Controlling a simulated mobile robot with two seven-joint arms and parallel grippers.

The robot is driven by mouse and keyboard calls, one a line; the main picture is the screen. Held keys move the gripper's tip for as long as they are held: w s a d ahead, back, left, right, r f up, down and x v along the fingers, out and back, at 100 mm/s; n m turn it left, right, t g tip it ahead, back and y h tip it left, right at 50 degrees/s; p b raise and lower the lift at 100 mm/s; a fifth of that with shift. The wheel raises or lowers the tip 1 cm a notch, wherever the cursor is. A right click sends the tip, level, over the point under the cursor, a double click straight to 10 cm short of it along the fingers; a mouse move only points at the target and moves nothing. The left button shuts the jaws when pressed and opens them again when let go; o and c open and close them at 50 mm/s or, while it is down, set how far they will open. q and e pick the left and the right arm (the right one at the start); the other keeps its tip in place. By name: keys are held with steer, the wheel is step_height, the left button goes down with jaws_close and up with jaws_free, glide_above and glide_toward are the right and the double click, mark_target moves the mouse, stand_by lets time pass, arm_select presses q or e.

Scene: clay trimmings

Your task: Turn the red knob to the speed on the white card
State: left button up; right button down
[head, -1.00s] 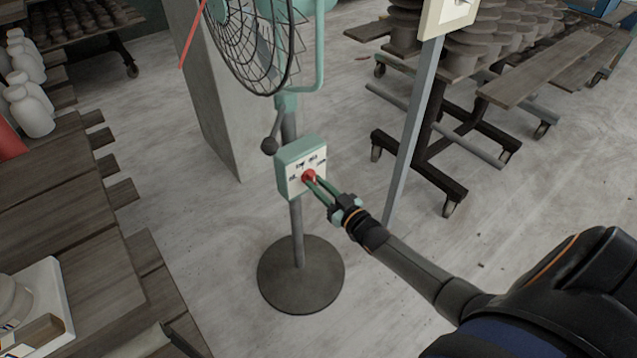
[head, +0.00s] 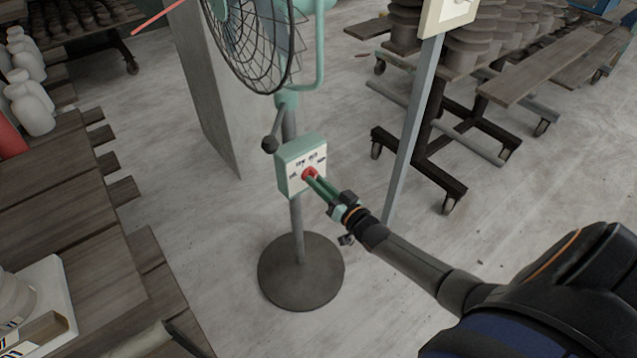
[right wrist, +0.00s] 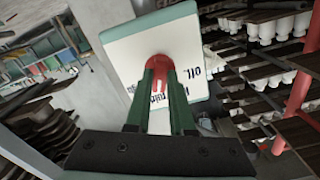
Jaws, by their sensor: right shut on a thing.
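The red knob (head: 309,174) is on the pale face of a green control box (head: 289,152) on the fan's stand. My right gripper (head: 312,179) is shut on the knob. In the right wrist view, the red knob (right wrist: 156,62) sits between the green fingertips (right wrist: 158,74). Dark speed words ring the knob; "Off" reads at its right in the wrist view, and the fingers partly cover others. The knob's pointer cannot be made out. A whitish panel (head: 436,18) on a grey post is cut off by the top edge, its marking unreadable. My left gripper is out of view.
The fan's wire cage (head: 250,45) is above the box, with a red ribbon (head: 158,17) out to its left. The round base (head: 300,272) stands on open floor. A wooden table (head: 60,220) is left; a wheeled rack (head: 425,165) is right.

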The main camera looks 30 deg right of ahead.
steer(key=c, duration=0.8)
jaws_free()
steer(key=s, duration=0.4)
steer(key=s+p, duration=0.1)
steer(key=s, duration=0.3)
steer(key=s+d+p, duration=0.1)
steer(key=s, duration=0.3)
steer(key=shift+s, duration=0.25)
